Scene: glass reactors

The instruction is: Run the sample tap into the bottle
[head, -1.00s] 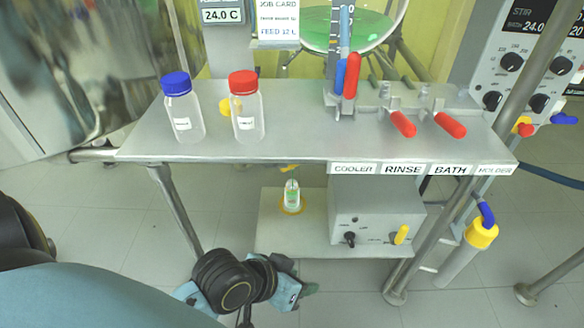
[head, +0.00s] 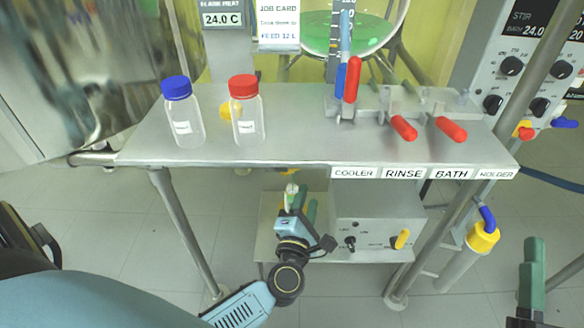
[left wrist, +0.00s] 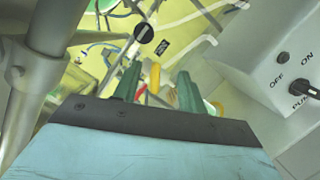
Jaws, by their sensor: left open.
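The small sample bottle (head: 291,190) stands on the low shelf under the bench, mostly hidden behind my left gripper. My left gripper (head: 301,200) is open, its green fingers pointing toward the bottle and the bench underside. In the left wrist view its two fingers (left wrist: 158,86) are spread, with a yellow tap handle (left wrist: 154,77) showing between them, beyond the gripper. Whether they touch it I cannot tell. A small yellow part (head: 291,171) shows under the bench edge above the bottle. My right gripper (head: 532,270) is partly in view at the lower right; its opening is unclear.
The low shelf (head: 266,240) carries a grey box (head: 375,225) with knobs, just right of my left gripper. A blue-capped bottle (head: 183,115) and a red-capped bottle (head: 246,112) stand on the bench (head: 300,148). Bench legs (head: 185,230) stand on both sides.

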